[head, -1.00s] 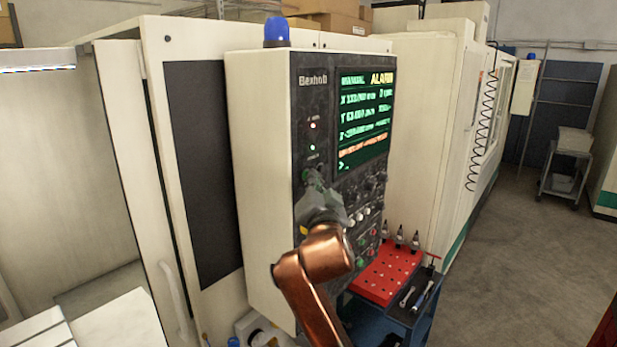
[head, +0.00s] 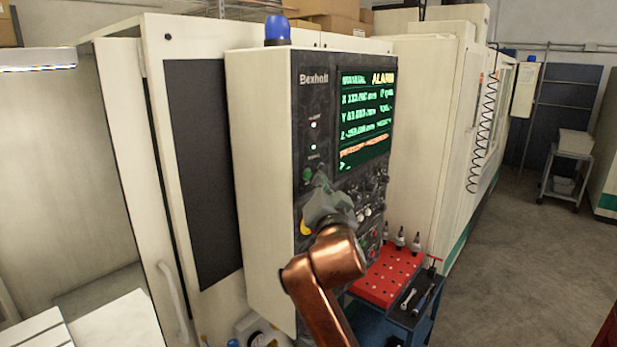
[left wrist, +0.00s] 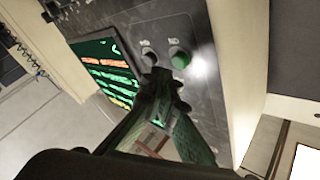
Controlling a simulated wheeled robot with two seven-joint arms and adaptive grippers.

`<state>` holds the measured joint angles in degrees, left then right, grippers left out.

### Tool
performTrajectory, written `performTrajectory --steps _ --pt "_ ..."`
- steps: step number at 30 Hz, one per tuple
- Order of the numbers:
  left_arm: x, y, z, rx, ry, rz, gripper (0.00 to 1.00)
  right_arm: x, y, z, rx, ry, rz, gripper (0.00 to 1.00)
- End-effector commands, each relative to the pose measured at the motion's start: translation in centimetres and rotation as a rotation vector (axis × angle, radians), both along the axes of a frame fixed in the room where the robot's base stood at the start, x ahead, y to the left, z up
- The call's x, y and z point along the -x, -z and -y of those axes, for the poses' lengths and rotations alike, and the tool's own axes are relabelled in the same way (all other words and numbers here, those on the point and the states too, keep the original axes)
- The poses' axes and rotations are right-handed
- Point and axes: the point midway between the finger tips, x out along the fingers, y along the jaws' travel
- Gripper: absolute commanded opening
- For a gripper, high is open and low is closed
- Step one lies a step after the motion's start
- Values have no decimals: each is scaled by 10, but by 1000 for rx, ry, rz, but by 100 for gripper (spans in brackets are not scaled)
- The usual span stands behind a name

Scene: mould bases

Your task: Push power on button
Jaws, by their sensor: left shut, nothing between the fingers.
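A control panel (head: 310,90) with a lit screen (head: 364,120) faces me. A round green button (head: 307,174), the likely power on button, sits on it below two small lights. It also shows in the left wrist view (left wrist: 180,59), beside another round knob or button (left wrist: 148,58). The labels above them are too small to read. My left gripper (head: 320,181) is in front of the panel, just right of the green button. In the left wrist view its fingertips (left wrist: 160,80) are shut and empty, just below the two buttons; contact with the panel cannot be told.
More knobs and buttons (head: 366,211) lie to the right of my gripper. A red tool tray (head: 383,281) on a blue cart stands below the panel. A blue beacon (head: 277,31) is on top of the cabinet. Open floor (head: 530,260) lies to the right.

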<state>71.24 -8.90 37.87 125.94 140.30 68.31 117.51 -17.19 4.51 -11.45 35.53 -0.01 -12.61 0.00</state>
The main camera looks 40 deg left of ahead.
Motion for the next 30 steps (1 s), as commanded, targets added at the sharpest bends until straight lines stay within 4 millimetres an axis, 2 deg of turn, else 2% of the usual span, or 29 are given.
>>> performTrajectory --steps 13,30 --pt "3 1 42 -1 3 0 0 2 15 2 2 -1 -4 40" --pt "4 0 45 -1 2 1 0 2 16 2 2 -1 -4 40"
